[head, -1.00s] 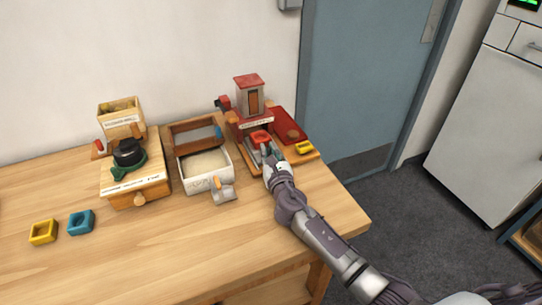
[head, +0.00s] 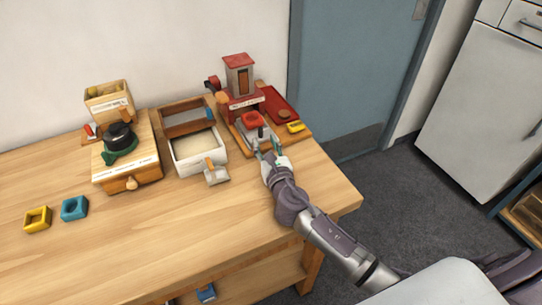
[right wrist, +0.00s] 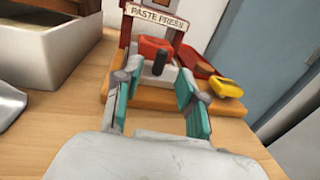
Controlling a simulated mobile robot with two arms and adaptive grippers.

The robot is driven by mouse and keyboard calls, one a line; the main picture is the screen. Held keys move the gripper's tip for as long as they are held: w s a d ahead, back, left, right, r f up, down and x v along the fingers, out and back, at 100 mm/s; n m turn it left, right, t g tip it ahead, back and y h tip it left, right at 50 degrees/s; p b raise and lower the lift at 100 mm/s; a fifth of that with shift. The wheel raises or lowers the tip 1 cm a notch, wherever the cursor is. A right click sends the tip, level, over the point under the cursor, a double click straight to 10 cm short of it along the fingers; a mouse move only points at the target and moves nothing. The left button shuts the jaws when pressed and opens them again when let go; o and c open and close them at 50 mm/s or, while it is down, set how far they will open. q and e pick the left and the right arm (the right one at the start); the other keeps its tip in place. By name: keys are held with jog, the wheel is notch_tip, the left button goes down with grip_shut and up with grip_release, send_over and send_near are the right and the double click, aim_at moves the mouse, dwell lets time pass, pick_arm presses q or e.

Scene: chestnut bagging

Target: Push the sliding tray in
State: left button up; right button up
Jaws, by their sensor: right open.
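The paste press (head: 240,82) is a red and grey stand on a wooden base at the back right of the table. Its grey sliding tray (right wrist: 144,76) sticks out at the front, with a red mould (head: 251,119) on it. A dark upright knob (head: 260,132) stands at the tray's front; it also shows in the right wrist view (right wrist: 159,61). My right gripper (head: 268,151) is open and empty just in front of the tray. In the right wrist view its teal fingers (right wrist: 154,90) are spread to either side, with the knob beyond them. My left gripper is not in view.
A yellow mould (head: 295,127) and a red tray (head: 279,106) sit right of the press. A white bin (head: 198,166) with a scoop (head: 215,173) stands left of it. A wooden grinder (head: 128,170) stands further left.

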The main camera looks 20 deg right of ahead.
jog(key=s, duration=0.6)
jog(key=shift+s+a, duration=0.25)
